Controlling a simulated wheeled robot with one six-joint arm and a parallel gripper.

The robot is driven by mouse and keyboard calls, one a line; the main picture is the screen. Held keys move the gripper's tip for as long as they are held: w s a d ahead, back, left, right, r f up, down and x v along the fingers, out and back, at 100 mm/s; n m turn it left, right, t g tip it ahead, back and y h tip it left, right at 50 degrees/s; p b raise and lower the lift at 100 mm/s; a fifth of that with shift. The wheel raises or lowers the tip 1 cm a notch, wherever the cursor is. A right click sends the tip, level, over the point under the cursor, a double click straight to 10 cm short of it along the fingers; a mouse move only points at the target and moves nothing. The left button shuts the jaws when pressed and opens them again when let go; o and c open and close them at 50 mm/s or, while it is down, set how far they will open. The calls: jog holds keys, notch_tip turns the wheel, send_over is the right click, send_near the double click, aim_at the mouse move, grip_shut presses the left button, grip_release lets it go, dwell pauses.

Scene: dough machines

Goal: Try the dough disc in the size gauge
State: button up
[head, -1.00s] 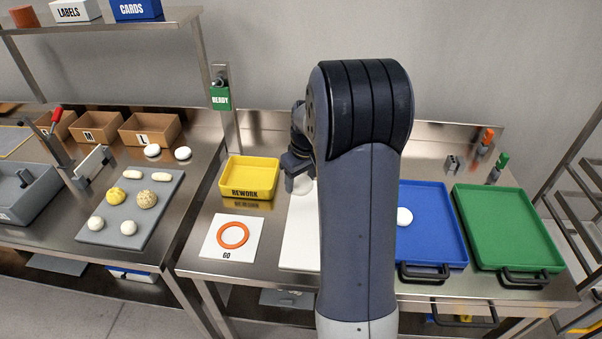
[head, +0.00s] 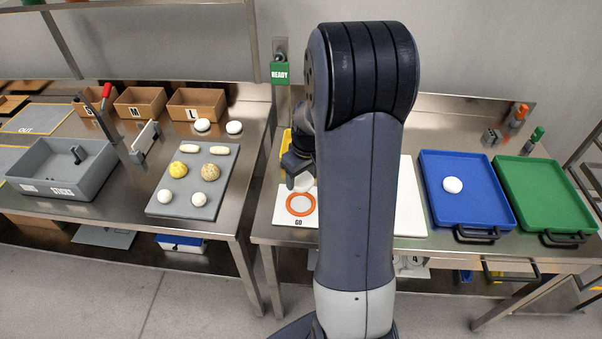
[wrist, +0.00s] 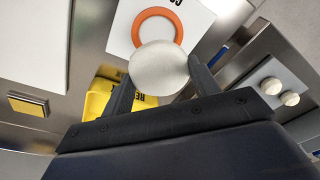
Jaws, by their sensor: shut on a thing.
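My gripper (wrist: 158,90) is shut on a pale round dough disc (wrist: 159,68), which sits between the two fingers in the wrist view. In the head view my gripper (head: 298,176) is partly hidden by my arm, and the held disc (head: 304,182) shows just below it. The size gauge is an orange ring (head: 300,204) on a white GO plate (head: 284,216). The disc is held above the plate, near the ring's far edge in the head view. In the wrist view the disc overlaps part of the orange ring (wrist: 176,16).
A yellow REWORK bin (wrist: 100,97) is close beside my gripper. A white board (head: 411,215) lies right of the gauge. A blue tray (head: 487,212) holds a white disc (head: 453,185); a green tray (head: 560,215) is empty. A grey board (head: 222,170) with dough pieces lies left.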

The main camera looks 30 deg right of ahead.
jog(key=shift+f, duration=0.1)
jog(key=shift+f+b, duration=3.1)
jog(key=shift+f, duration=0.3)
jog(key=shift+f+b, duration=0.9)
jog(key=shift+b, duration=0.05)
jog(key=o, duration=1.1)
jog(key=shift+c, duration=0.2)
jog(key=r, duration=0.3)
jog(key=s+r, duration=0.1)
jog(key=r, duration=0.6)
jog(key=shift+s+d+r, duration=0.15)
jog(key=shift+s+r, duration=0.15)
jog(key=shift+r, duration=0.1)
